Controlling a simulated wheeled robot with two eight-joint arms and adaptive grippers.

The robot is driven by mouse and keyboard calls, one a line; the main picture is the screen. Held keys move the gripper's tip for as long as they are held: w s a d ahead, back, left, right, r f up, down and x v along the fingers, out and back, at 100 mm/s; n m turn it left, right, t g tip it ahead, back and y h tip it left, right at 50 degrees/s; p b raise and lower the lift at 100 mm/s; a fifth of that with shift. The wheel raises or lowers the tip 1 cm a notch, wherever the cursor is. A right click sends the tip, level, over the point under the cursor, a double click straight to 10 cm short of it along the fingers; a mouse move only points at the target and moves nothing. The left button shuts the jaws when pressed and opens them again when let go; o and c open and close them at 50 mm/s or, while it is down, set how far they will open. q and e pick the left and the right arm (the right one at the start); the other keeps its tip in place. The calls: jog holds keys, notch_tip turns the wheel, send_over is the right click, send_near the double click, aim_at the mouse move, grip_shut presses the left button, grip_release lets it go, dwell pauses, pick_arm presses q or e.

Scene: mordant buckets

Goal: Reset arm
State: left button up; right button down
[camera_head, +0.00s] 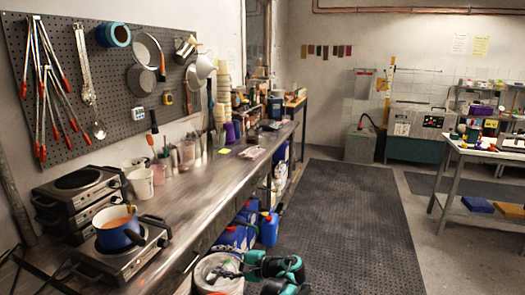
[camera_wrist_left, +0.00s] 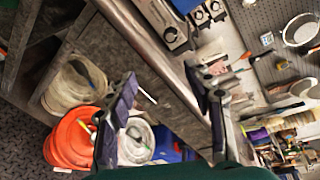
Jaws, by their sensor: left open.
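My left gripper (camera_head: 226,270) is low in the head view, in front of the workbench and over a white bucket (camera_head: 207,265) on the floor. Its black and teal arm comes in from the bottom. In the left wrist view the two dark fingers of the left gripper (camera_wrist_left: 160,78) stand wide apart with nothing held between them. The white bucket (camera_wrist_left: 138,148) shows there behind the fingers, partly hidden. An orange bucket (camera_wrist_left: 62,143) is beside it. My right gripper is in neither view.
The steel workbench (camera_head: 195,185) runs along the left, with its edge close to my left arm. A blue pot (camera_head: 115,236) sits on a hot plate there. Blue containers (camera_head: 270,229) stand under the bench. The dark floor mat (camera_head: 345,225) is clear to the right.

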pick_arm(q)
jog(key=s+a+r+n+h, duration=0.3)
jog(key=s+a+h, duration=0.4)
jog(key=s, duration=0.5)
jog(key=s+d+f+n+h, duration=0.1)
jog(key=s+f+n+h, duration=0.1)
jog(key=s, duration=0.8)
jog(key=s+d+f+n+t+h, duration=0.1)
jog(key=s+n+h, duration=0.3)
jog(key=s, duration=0.6)
jog(key=shift+d+f+n+h, duration=0.3)
jog(key=shift+d+f+h, duration=0.1)
jog(key=shift+f+h, duration=0.35)
